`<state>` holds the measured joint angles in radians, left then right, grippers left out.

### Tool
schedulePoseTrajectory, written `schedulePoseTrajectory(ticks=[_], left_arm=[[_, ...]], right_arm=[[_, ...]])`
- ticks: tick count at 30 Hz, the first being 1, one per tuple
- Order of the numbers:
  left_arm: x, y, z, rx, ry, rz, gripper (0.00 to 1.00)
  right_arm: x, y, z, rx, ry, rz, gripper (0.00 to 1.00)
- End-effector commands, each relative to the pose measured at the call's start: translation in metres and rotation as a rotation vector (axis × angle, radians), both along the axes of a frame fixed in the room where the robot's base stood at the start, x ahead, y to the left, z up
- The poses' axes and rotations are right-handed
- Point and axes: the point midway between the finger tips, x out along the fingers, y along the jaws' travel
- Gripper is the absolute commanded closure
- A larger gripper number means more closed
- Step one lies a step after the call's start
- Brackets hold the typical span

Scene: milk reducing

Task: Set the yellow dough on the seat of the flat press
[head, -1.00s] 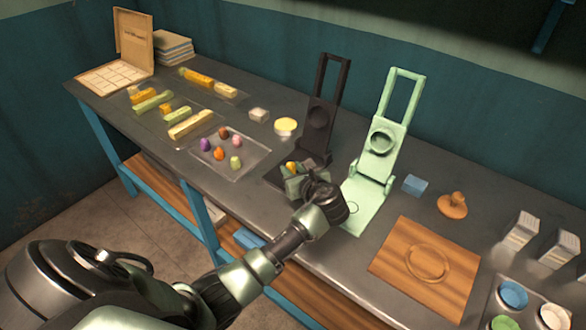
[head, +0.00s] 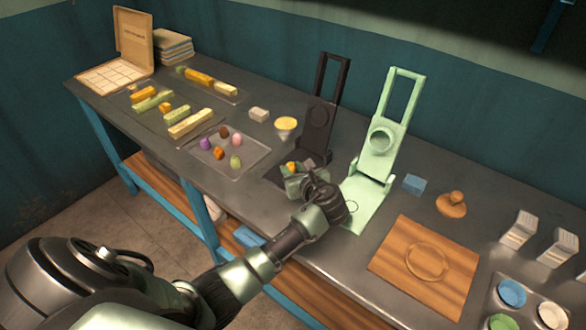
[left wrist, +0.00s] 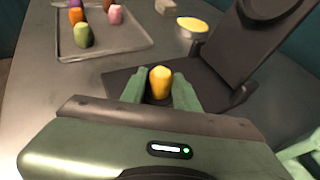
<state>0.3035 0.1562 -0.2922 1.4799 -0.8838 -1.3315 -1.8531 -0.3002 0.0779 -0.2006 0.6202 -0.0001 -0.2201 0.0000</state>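The yellow dough (left wrist: 160,83) is an upright, rounded plug between the green fingertips of my left gripper (left wrist: 165,92) in the left wrist view. The fingers close against its two sides. In the head view the yellow dough (head: 291,167) shows as a small patch at my left gripper (head: 306,180). Both are over the base of the black press (head: 320,114), whose hinged plate stands raised. Its dark base plate (left wrist: 122,86) also shows in the left wrist view. The dough's lower end is hidden, so I cannot tell whether it touches the base. My right gripper is not in view.
A green press (head: 382,140) stands open just right of my gripper. A tray (head: 257,160) of coloured dough pieces lies to the left. A yellow-topped round tin (head: 286,125) and a pale block (head: 259,114) are behind. A wooden board (head: 400,250) lies at right.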

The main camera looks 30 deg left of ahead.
Motion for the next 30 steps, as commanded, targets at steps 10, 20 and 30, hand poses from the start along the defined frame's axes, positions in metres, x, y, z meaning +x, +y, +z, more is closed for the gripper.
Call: schedulePoseTrajectory(ticks=[10, 20, 30], left_arm=[[0.000, 0.000, 0.000, 0.000, 0.000, 0.000, 0.45], [-0.018, -0.027, 0.012, -0.002, -0.003, -0.003, 0.45], [-0.040, -0.058, 0.029, -0.001, 0.000, -0.001, 0.45]], right_arm=[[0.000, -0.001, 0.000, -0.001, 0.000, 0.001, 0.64], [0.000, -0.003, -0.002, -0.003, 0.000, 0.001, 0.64], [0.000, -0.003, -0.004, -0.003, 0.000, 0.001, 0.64]])
